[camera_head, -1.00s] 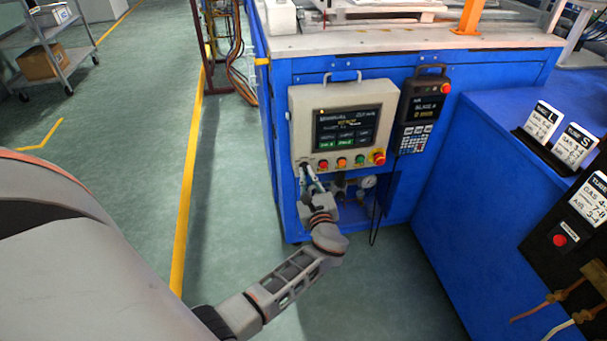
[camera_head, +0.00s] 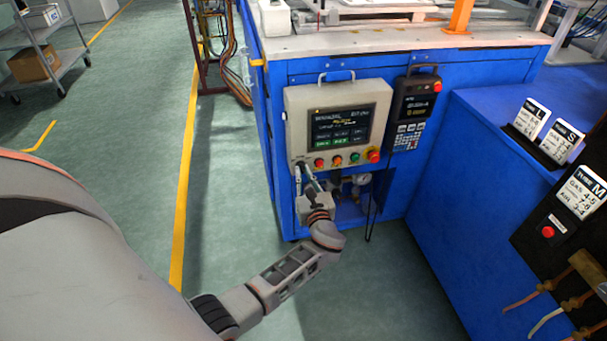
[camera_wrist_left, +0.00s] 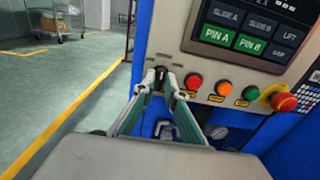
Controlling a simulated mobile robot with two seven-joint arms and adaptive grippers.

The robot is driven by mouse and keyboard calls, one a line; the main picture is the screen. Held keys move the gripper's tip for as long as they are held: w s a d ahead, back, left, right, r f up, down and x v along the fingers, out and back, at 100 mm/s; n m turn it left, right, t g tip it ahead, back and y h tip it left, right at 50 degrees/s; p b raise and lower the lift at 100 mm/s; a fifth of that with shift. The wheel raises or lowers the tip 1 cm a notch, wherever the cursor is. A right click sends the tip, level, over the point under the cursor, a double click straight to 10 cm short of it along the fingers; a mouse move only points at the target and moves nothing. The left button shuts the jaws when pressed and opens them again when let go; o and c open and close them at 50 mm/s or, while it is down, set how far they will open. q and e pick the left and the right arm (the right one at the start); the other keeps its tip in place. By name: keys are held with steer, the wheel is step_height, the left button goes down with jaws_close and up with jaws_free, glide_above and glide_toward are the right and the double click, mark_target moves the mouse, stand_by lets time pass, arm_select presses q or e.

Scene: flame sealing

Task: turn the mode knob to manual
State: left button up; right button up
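The control panel (camera_head: 297,111) is a beige box with a dark screen on the blue machine's front. My left gripper (camera_head: 301,166) reaches up to its lower left corner. In the left wrist view, my left gripper's two fingertips (camera_wrist_left: 159,80) close in on both sides of the small black mode knob (camera_wrist_left: 160,71), left of the red button. The fingers seem to touch it, and they partly hide it. The knob's pointer and markings cannot be read. The screen's top line (camera_head: 328,115) looks like "MANUAL", but it is blurred. My right gripper is out of view.
Red (camera_wrist_left: 193,81), orange (camera_wrist_left: 222,88) and green (camera_wrist_left: 250,93) buttons and a red emergency stop (camera_wrist_left: 284,102) sit right of the knob. A black teach pendant (camera_head: 414,108) hangs beside the panel. Gauge and pipe fittings (camera_head: 360,180) lie below.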

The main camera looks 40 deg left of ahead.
arm_select(q)
steer(key=shift+o, duration=0.6)
steer(key=shift+s+d, duration=0.1)
steer(key=v, duration=1.1)
steer(key=shift+s+d, duration=0.3)
